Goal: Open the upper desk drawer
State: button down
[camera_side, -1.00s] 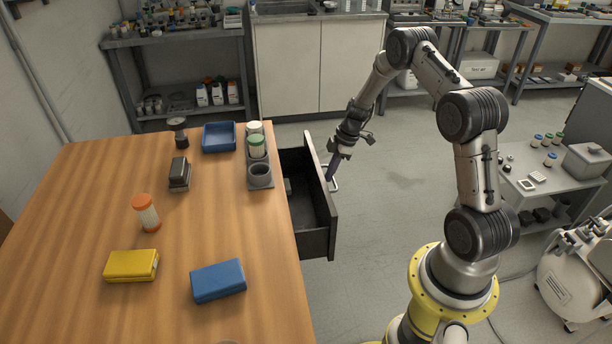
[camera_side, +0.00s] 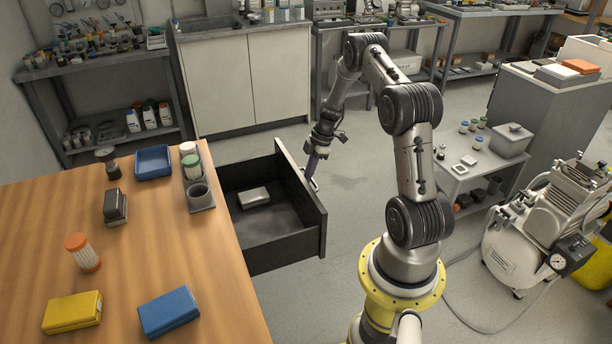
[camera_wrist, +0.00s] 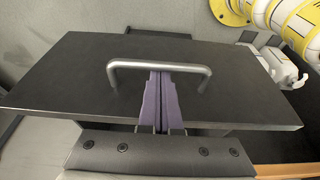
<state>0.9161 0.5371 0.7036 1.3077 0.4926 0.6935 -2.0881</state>
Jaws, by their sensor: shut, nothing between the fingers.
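The upper desk drawer (camera_side: 275,235) stands pulled far out from the right side of the wooden desk (camera_side: 150,235). Its dark front panel (camera_wrist: 240,95) fills much of the wrist view. The silver bar handle (camera_wrist: 135,64) is on that panel, and part of it shows in the side view (camera_side: 313,185). My gripper (camera_wrist: 160,75) has its purple fingers shut together at the middle of the handle. The fingertips end at the bar and seem tucked behind it; the exact contact is hidden. In the side view my gripper (camera_side: 312,168) is at the outer face of the drawer front.
A pale box (camera_side: 254,197) lies inside the drawer. The desktop holds a blue tray (camera_side: 153,162), a grey holder with jars (camera_side: 200,197), a yellow case (camera_side: 72,312) and a blue case (camera_side: 169,312). Floor (camera_side: 345,205) is clear between drawer and grey cart (camera_side: 470,175).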

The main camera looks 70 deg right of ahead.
jog(key=shift+r, duration=0.1)
jog(key=v, duration=1)
jog(key=w+a+r+n, duration=0.2)
jog(key=w+a+r, duration=0.2)
jog(key=w+r, duration=0.2)
jog(key=a+r+n+t+h, duration=0.2)
jog(key=a+r+n, duration=0.1)
jog(key=a+r, duration=1.65)
jog(key=s+a+r+m+t, duration=0.1)
jog(key=s+a+r+m, duration=0.15)
jog(key=s+a, duration=0.75)
jog(key=s+f+m, duration=0.6)
jog(key=s+m, duration=0.4)
jog(key=m, duration=0.1)
jog(key=shift+s+a+h, duration=0.25)
jog(key=shift+a+h, duration=0.05)
jog(key=shift+a, duration=0.1)
